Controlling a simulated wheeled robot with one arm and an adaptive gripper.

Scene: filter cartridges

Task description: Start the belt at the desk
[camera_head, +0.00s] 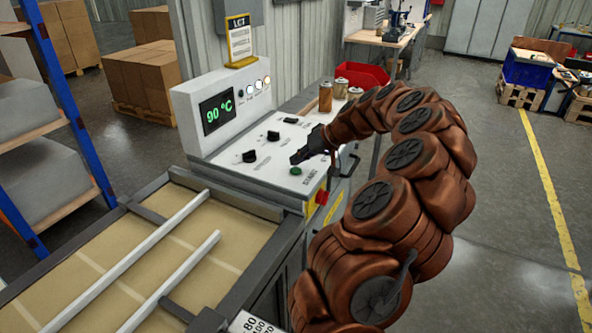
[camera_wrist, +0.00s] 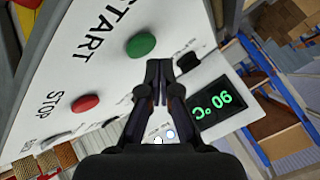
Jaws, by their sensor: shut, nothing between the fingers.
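The control desk (camera_head: 225,170) has a sloped white panel with knobs and buttons. The green START button (camera_head: 295,170) sits near the panel's front edge and also shows in the wrist view (camera_wrist: 141,45). My gripper (camera_head: 294,160) is shut and empty, its tips close above the panel beside the green button. In the wrist view the fingertips (camera_wrist: 159,64) appear just below and right of the green button; I cannot tell if they touch the panel. A red STOP button (camera_wrist: 86,103) lies farther left in the wrist view.
The belt (camera_head: 130,262) with two light rails lies at the front left. A red emergency knob (camera_head: 322,197) is on the desk's front side. Canisters (camera_head: 326,98) and a red bin (camera_head: 362,76) stand behind the panel. Open floor (camera_head: 500,220) lies to the right.

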